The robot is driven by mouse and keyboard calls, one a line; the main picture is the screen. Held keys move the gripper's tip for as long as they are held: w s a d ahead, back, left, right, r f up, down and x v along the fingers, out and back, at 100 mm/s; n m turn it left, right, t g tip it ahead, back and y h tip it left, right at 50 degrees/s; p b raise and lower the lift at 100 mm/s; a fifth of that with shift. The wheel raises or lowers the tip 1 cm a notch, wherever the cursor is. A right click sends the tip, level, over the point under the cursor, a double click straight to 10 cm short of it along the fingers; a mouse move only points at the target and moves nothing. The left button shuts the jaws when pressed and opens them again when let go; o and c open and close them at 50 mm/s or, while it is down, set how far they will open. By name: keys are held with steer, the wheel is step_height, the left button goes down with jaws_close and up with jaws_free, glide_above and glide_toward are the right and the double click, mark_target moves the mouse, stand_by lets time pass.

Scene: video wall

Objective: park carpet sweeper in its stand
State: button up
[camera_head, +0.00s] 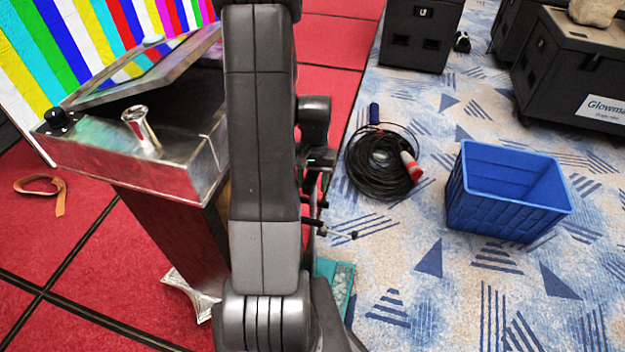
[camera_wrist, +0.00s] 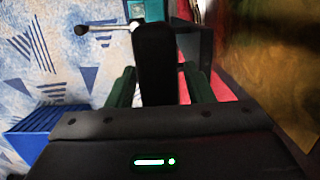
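My gripper (camera_wrist: 158,85) points down beside the metal console in the wrist view. Its two green fingers stand apart, one on each side of a black upright grip-like piece (camera_wrist: 155,62). Whether they press on it is not clear, and I cannot tell if it is the carpet sweeper's handle. A pale rod with a black ball end (camera_wrist: 82,30) sticks out to its left. A teal piece (camera_wrist: 147,10) lies beyond, and teal also shows low behind my arm in the head view (camera_head: 342,280). A dark box-like shape (camera_wrist: 197,42) stands right of the grip. I cannot make out the stand for certain.
A metal console (camera_head: 120,165) with a slanted screen stands left of my arm on red flooring. A blue crate (camera_head: 508,215) and a coiled black cable (camera_head: 378,170) lie on the patterned carpet at right. Black cases (camera_head: 420,35) stand behind. Open carpet lies front right.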

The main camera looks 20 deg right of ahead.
steer(key=r, duration=0.4)
steer(key=w+r, duration=0.1)
steer(key=r, duration=0.7)
steer(key=shift+w+d+r, duration=0.1)
steer(key=shift+w+d, duration=0.1)
steer(key=shift+d, duration=0.2)
stand_by(0.7)
